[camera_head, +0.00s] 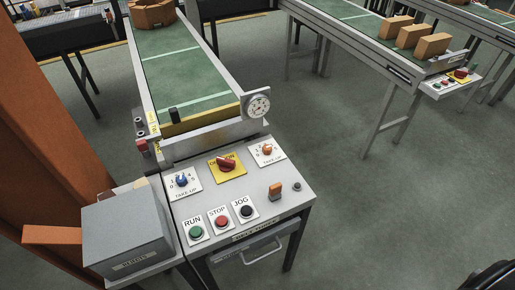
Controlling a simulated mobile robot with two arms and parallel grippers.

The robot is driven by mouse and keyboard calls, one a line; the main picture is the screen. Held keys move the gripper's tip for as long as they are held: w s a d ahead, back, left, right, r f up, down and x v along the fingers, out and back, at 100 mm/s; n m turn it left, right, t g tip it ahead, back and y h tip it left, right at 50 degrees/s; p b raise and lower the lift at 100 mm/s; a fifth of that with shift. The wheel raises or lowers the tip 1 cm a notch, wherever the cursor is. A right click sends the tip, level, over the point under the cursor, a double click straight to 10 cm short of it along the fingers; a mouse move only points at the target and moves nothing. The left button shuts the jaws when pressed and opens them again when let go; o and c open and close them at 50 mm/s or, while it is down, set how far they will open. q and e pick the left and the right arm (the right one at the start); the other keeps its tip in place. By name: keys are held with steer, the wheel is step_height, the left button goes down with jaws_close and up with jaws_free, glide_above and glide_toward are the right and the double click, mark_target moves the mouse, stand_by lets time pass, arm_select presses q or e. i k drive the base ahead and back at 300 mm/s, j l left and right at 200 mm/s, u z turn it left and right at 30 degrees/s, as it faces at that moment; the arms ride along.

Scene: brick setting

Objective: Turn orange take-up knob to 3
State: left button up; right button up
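The orange take-up knob (267,150) sits on a white dial plate (276,158) marked TAKE-UP, at the upper right of the grey control panel (270,215). The number it points to is too small to read. A blue knob (182,181) sits on a similar TAKE-UP plate at the upper left of the panel. Between them a red knob (228,164) sits on a yellow plate. Neither of my grippers is in view.
The panel front has green RUN (196,232), red STOP (221,221) and black JOG (246,211) buttons, and an orange-brown switch (275,189). A grey box (125,235) stands left. A conveyor (180,70) with a gauge (258,106) lies behind. Right floor is open.

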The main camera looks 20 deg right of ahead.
mark_target(266, 149)
steer(key=l+u, duration=0.3)
steer(key=l, duration=0.2)
steer(key=l+u, duration=0.3)
steer(key=l, duration=0.25)
steer(key=l+u, duration=0.35)
steer(key=l, duration=0.15)
steer(key=k+l+u, duration=0.3)
steer(key=l, duration=0.2)
steer(key=i, duration=0.1)
